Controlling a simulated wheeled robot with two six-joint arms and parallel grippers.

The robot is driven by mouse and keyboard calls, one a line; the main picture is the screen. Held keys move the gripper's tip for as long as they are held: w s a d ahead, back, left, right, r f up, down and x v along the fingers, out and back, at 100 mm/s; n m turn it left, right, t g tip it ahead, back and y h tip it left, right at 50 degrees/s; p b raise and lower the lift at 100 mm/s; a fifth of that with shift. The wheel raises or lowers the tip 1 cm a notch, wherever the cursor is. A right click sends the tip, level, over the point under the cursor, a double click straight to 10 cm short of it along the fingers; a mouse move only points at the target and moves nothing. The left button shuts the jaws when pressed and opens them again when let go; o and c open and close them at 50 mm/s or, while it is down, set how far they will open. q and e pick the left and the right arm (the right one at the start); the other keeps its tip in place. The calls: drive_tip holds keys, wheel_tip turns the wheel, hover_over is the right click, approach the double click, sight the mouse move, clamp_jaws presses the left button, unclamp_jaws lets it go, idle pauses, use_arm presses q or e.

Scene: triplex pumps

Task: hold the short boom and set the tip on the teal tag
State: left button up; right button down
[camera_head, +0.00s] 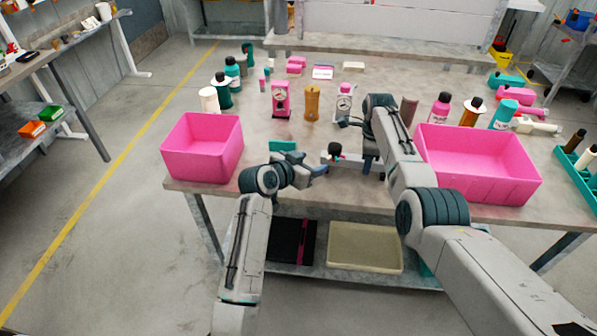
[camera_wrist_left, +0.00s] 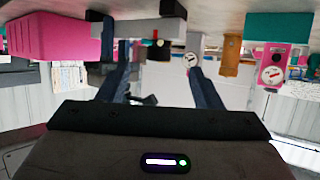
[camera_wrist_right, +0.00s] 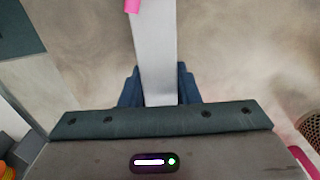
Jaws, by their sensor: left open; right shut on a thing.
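A short light grey boom (camera_head: 350,161) is near the front edge of the table in the head view. My right gripper (camera_head: 371,163) is shut on it; the right wrist view shows the grey bar (camera_wrist_right: 154,50) running up from between the fingers. A dark knob with red (camera_head: 335,150) shows at its left part. The teal tag (camera_head: 283,146) lies flat on the table to the left, and also shows in the left wrist view (camera_wrist_left: 279,26).
Pink bins stand at left (camera_head: 203,170) and right (camera_head: 480,190). A pink gauge unit (camera_head: 281,101), an ochre part (camera_head: 312,104) and a white gauge unit (camera_head: 343,103) stand behind the boom. Bottles crowd the right side. Bare table separates tag and boom.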

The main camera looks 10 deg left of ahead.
use_arm(q)
drive_tip(key=shift+s+a, duration=0.6)
drive_tip(key=shift+s, duration=0.4)
drive_tip(key=shift+s+a, duration=0.6)
drive_tip(key=shift+s, duration=0.35)
drive_tip(key=m+g+h, duration=0.3)
drive_tip(key=m, duration=0.1)
approach(331, 147)
drive_tip(key=shift+n+t, duration=0.3)
drive_tip(key=x, duration=1)
drive_tip(key=shift+s+d+f, duration=0.1)
drive_tip(key=shift+f, duration=0.1)
